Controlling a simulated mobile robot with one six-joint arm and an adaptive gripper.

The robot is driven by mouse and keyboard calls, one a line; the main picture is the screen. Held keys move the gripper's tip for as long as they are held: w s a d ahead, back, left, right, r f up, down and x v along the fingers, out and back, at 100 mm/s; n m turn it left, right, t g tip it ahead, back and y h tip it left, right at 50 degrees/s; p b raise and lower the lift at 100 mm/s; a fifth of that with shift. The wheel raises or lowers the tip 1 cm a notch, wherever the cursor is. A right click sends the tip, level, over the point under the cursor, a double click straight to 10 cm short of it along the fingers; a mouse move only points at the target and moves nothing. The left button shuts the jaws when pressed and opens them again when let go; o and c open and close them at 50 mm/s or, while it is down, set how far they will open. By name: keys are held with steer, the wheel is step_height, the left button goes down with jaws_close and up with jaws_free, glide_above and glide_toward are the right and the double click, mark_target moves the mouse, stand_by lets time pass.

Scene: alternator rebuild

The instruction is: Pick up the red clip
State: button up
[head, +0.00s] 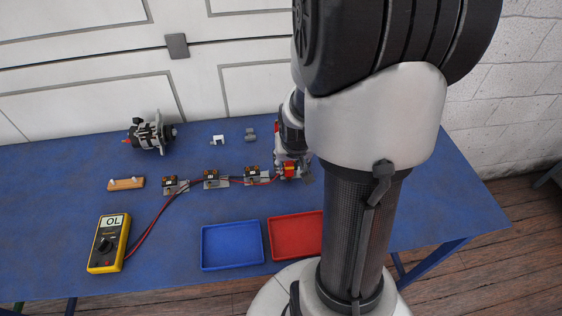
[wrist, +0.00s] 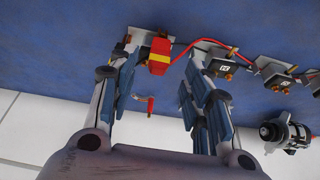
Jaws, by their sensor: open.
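The clip shows between the fingertips, with gaps on both sides. I cannot tell how high the fingers are above it.
A row of black blocks on metal plates (head: 211,180) lies left of the clip, with leads from the yellow multimeter (head: 107,244). A blue tray (head: 203,249) and a red tray (head: 272,238) are in front. An alternator part (head: 150,134) stands at the back left.

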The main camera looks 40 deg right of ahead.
mark_target(290, 164)
steer(key=b+x, duration=0.2)
steer(key=x, duration=0.3)
steer(key=shift+w+d, duration=0.1)
steer(key=shift+d, duration=0.1)
steer(key=shift+r, duration=0.1)
steer(key=c, duration=0.8)
